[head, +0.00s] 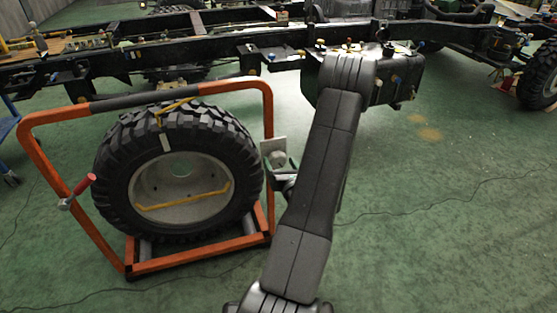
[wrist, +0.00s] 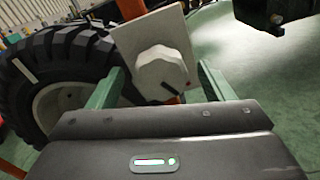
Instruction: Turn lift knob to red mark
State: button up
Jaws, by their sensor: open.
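The lift knob (wrist: 160,72) is pale grey and rounded, with a dark pointer line toward its lower right in the wrist view. It sits on a light grey square plate (wrist: 128,38). In the head view the plate (head: 273,144) and knob (head: 278,158) show at the right post of the orange frame. My gripper (wrist: 160,68) is open, its green fingers on either side of the knob with gaps visible. In the head view my gripper (head: 281,167) is partly hidden by my arm.
The orange tube frame (head: 200,257) holds a large black tyre (head: 115,150) left of my gripper. A red-handled crank (head: 84,184) sticks out at its left. A black vehicle chassis (head: 215,45) spans the back. Green floor at the right is mostly clear, with a thin cable.

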jog(key=v, duration=1.1)
jog(key=shift+s+p, duration=0.25)
jog(key=shift+p, duration=0.1)
jog(key=shift+w, duration=0.1)
jog(key=b+x, duration=0.1)
jog(key=x, duration=1.2)
jog(key=shift+w+a, duration=0.1)
jog(key=shift+w, duration=0.2)
jog(key=shift+s, duration=0.1)
